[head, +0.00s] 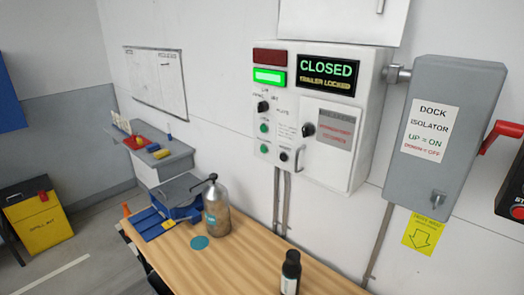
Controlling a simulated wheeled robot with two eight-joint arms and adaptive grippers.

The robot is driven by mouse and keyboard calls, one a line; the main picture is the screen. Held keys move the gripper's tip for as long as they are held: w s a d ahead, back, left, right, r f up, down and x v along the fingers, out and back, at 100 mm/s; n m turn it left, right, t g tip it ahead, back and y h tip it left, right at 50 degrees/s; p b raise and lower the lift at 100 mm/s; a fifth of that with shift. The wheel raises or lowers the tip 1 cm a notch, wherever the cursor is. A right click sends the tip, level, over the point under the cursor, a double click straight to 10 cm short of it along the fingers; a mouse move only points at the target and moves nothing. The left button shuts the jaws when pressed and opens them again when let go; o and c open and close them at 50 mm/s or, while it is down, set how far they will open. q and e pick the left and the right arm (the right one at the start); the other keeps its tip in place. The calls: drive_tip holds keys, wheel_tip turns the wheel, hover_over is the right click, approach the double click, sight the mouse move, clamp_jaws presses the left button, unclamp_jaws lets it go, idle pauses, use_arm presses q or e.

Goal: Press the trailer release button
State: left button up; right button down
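A white control box (374,75) is mounted on the wall in the head view. Its display (328,71) reads "CLOSED" in green, with a yellow line below that seems to read "TRAILER LOCKED". To the left of the display are a dark red lamp (269,56) and a lit green lamp (269,77). Below are a black knob (263,106), an upper green button (264,128), a lower green button (264,149) and a black control (283,156). The labels are too small to tell which is the trailer release button. Neither of my grippers is in view.
A grey dock isolator box (432,178) with a red lever (500,131) stands out from the wall at right. Below, a wooden bench (222,270) holds a spray bottle (216,212), a dark bottle (290,272) and a blue vise-like tool (182,205). A yellow bin (42,228) stands at left.

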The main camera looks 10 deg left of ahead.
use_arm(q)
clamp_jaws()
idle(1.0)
